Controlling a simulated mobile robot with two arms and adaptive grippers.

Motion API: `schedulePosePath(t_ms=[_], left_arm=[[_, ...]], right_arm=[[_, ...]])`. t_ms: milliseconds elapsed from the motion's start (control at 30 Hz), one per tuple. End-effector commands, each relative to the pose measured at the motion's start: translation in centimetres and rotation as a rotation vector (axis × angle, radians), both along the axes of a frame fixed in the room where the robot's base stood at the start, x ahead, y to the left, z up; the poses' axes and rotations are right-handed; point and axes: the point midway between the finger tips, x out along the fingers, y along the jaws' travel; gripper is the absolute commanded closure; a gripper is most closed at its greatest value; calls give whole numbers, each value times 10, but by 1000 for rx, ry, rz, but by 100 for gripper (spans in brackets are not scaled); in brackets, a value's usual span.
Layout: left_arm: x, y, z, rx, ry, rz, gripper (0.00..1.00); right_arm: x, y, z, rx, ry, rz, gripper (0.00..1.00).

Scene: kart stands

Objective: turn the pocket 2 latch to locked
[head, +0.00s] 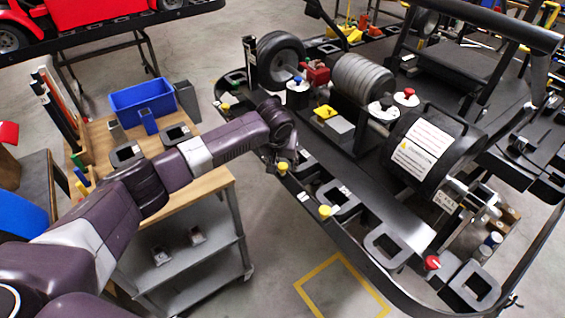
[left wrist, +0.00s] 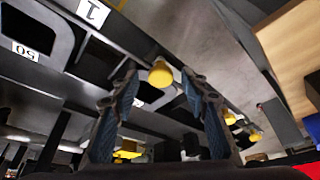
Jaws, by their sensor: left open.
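My left gripper (head: 284,152) reaches over the near rail of the black kart stand (head: 375,217). In the left wrist view its two fingers (left wrist: 158,100) are apart and nothing is held between them. A yellow latch knob (left wrist: 160,73) shows between and beyond the fingertips; I cannot tell whether it touches them. In the head view a yellow knob (head: 283,168) sits right by the gripper, which partly covers that area. Another yellow knob (head: 325,211) and a red knob (head: 431,263) stand further along the rail. The pocket 2 label is not readable. My right gripper is not in view.
A wooden-topped cart (head: 207,184) with a blue bin (head: 143,103) stands left of the stand, under my left arm. Black drum-shaped parts (head: 437,150) and a tyre (head: 281,57) rise from the stand. The floor between cart and stand is clear.

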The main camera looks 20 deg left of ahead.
Motion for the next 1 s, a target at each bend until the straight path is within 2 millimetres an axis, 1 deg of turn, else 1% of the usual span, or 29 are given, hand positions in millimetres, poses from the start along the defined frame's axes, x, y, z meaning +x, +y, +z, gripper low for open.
schedulePosePath(t_ms=[300, 600, 667, 700, 1000], left_arm=[[1, 0, -3, 1, 0, -1, 59], [1, 0, -3, 0, 0, 0, 92], [1, 0, -2, 0, 0, 0, 98], [1, 0, -2, 0, 0, 0, 100], [1, 1, -1, -1, 0, -44, 100]], right_arm=[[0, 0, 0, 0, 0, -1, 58], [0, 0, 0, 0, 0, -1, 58], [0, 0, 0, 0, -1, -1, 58], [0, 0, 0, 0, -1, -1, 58], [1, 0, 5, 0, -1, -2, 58]])
